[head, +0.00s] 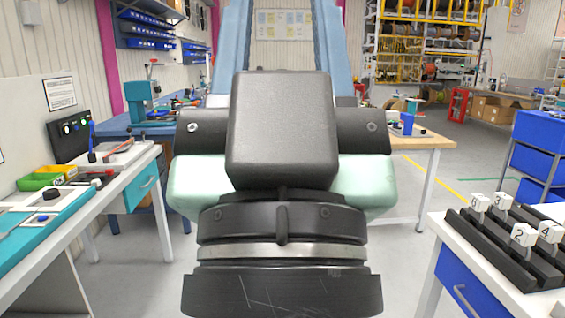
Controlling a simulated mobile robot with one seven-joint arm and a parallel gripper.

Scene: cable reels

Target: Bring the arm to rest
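My arm (281,130) fills the middle of the head view. It shows as a black block with pale green covers on both sides and dark rings with a light metal band below. No gripper fingers show, so I cannot see whether my gripper is open or holds anything. The arm hides the floor and part of the workbench straight ahead.
A white bench (127,169) with tools and a yellow-green bin (40,178) stands at left. A table (438,225) with black racks (500,250) and numbered white blocks stands at right. Blue drawers (535,160) are behind it. Open floor (410,200) shows between.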

